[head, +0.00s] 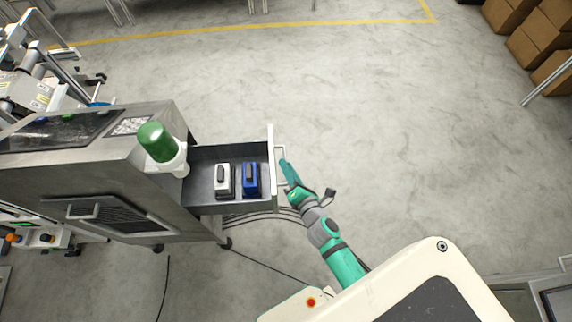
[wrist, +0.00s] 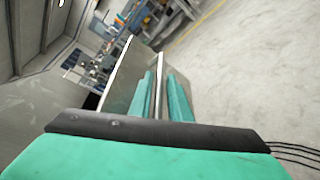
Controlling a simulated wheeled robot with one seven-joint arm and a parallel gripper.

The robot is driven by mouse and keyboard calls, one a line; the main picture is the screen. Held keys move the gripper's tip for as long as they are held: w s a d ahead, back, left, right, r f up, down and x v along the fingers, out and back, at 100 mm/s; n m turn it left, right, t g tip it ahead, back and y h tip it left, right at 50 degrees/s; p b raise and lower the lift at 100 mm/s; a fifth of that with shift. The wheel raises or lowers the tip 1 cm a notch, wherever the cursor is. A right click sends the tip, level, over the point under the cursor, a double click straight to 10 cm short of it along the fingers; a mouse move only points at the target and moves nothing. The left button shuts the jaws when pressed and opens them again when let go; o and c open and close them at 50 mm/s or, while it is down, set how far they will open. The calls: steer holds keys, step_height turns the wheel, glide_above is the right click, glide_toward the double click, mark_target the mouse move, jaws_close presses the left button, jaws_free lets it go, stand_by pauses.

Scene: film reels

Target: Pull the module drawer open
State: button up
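The module drawer (head: 270,175) stands pulled out from the right side of the grey metal cabinet (head: 90,185). A white-and-grey module (head: 223,181) and a blue module (head: 250,179) sit inside it. The drawer's handle (head: 281,152) is a pale bar on the outer face of its front panel. My gripper (head: 287,172) is at this handle, outside the drawer. In the wrist view the two teal fingers (wrist: 162,92) lie on either side of the thin handle bar and appear shut on it. The fingertip contact is small and partly hidden.
A green signal lamp (head: 157,142) stands on the cabinet beside the drawer. Dark cables (head: 265,217) run over the floor below the drawer. Cardboard boxes (head: 535,35) stand at the far right. The floor right of the drawer is open.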

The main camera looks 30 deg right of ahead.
steer(key=v, duration=0.9)
steer(key=shift+s, duration=0.15)
steer(key=shift+a, duration=0.1)
steer(key=s+a+r+m, duration=0.5)
steer(key=s+a+m, duration=0.3)
steer(key=a+m, duration=0.2)
steer(key=s+a+r+m+y, duration=0.1)
steer(key=s+a+r+m, duration=0.4)
steer(key=s+a+m, duration=0.3)
steer(key=a+m, duration=0.3)
steer(key=m, duration=0.2)
steer(key=shift+a+r+y, duration=0.3)
steer(key=shift+r, duration=0.1)
steer(key=shift+w+d, duration=0.1)
steer(key=shift+w, duration=0.05)
